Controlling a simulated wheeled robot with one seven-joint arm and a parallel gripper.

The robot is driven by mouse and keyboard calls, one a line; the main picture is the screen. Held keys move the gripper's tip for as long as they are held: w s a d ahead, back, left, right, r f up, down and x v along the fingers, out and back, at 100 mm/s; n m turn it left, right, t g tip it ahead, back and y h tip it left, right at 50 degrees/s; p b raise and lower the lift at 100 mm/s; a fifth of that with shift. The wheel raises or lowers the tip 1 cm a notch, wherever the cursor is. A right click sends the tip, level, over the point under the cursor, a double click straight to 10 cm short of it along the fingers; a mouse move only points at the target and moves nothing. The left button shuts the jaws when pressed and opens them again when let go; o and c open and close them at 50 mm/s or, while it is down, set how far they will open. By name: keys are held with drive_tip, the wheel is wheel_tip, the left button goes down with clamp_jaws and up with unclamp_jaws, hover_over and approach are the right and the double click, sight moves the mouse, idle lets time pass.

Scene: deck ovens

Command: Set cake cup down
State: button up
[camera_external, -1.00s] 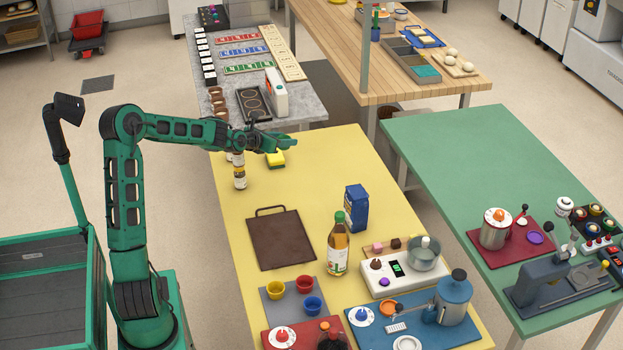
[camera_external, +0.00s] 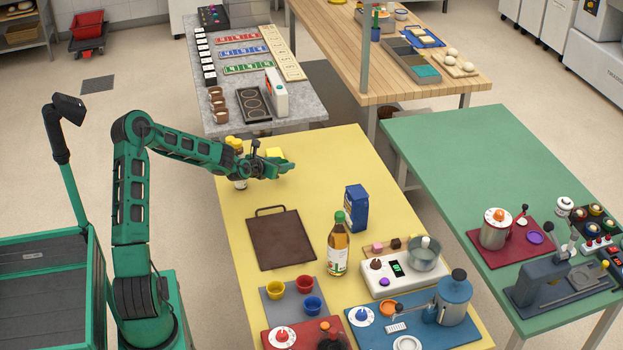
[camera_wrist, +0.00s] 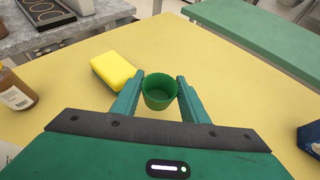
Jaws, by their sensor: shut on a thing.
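A green cake cup (camera_wrist: 159,91) stands upright between the two fingertips of my gripper (camera_wrist: 160,97) in the wrist view. The fingers are shut on its sides, and its open mouth shows. In the outside view my gripper (camera_external: 284,167) is low over the far part of the yellow table (camera_external: 308,190). There the cup cannot be told apart from my green gripper. I cannot tell whether the cup's base touches the tabletop.
A yellow sponge (camera_wrist: 113,69) lies just left of the cup. A bottle (camera_wrist: 14,90) stands further left. A blue packet (camera_external: 355,208) and a dark brown board (camera_external: 280,238) are nearer the outside camera. The yellow surface beyond and right of the cup is clear.

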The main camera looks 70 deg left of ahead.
wheel_tip(320, 180, down, 4)
drive_tip(key=shift+f, duration=0.15)
idle(0.3)
drive_tip(key=o, duration=1)
drive_tip(key=shift+o, duration=0.2)
drive_tip(key=v, duration=1.2)
